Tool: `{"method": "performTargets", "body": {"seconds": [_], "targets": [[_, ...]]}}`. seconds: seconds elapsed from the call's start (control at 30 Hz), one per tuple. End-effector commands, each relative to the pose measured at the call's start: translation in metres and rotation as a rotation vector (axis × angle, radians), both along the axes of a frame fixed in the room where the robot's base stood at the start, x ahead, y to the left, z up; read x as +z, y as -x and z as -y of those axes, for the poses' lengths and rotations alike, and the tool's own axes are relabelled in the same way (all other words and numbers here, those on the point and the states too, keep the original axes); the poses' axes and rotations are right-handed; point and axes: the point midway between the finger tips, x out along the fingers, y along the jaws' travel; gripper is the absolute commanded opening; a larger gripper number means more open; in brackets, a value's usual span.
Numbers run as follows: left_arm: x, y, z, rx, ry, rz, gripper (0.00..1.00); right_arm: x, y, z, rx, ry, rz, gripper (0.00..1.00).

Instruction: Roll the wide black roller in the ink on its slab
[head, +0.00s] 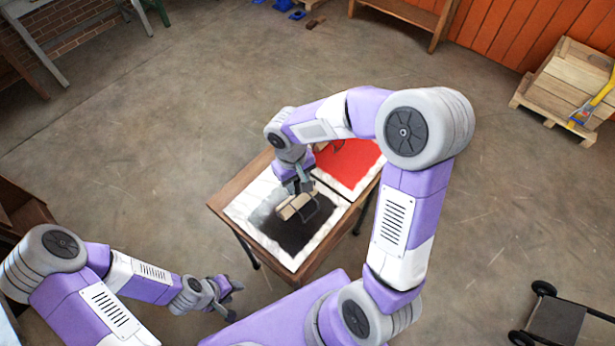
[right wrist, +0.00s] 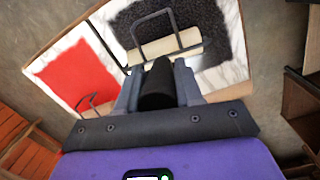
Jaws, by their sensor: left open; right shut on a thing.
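The roller has a pale cream barrel (head: 294,206) on a dark wire frame (head: 318,211). My right gripper (head: 298,186) is shut on its black handle (right wrist: 157,85), which stands between the two fingers in the right wrist view. The barrel is over the black ink (head: 300,233) on a white marbled slab (head: 243,206); I cannot tell whether it touches the ink. The ink is paler and greyer at its left end. The wrist view shows the barrel (right wrist: 165,47) lying across the ink's edge. My left gripper (head: 225,290) is open and empty, off the table's front left.
A second slab with red ink (head: 352,160) lies behind, on the same wooden table (head: 228,222). A wire frame (right wrist: 97,104) shows beside the red ink, partly hidden. A pallet of boards (head: 570,82) and a dark cart (head: 556,322) stand apart on open floor.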

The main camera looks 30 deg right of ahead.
Motion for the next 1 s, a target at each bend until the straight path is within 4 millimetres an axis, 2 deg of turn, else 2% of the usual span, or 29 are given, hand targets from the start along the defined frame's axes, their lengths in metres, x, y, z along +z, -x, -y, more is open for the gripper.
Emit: {"method": "performTargets", "body": {"seconds": [0.03, 0.1, 0.2, 0.33, 0.57, 1.0], "targets": [[0.022, 0.0, 0.0, 0.0, 0.0, -0.001, 0.43, 0.015, 0.011, 0.003, 0.023, 0.005, -0.019, 0.09], [0.035, 0.0, 0.0, 0.0, 0.0, -0.001, 0.43, 0.019, 0.024, 0.006, 0.054, 0.008, -0.039, 0.09], [0.048, 0.0, 0.0, 0.0, 0.0, -0.001, 0.43, 0.023, 0.04, 0.009, 0.092, 0.011, -0.063, 0.09], [0.057, 0.0, 0.0, 0.0, 0.0, 0.0, 0.43, 0.025, 0.052, 0.011, 0.121, 0.011, -0.082, 0.09], [0.05, 0.0, 0.0, 0.0, 0.0, 0.0, 0.43, 0.016, 0.056, 0.012, 0.132, 0.011, -0.088, 0.09], [0.019, 0.0, 0.0, 0.0, 0.0, 0.0, 0.43, -0.024, 0.056, 0.011, 0.132, 0.011, -0.088, 0.09]]}}
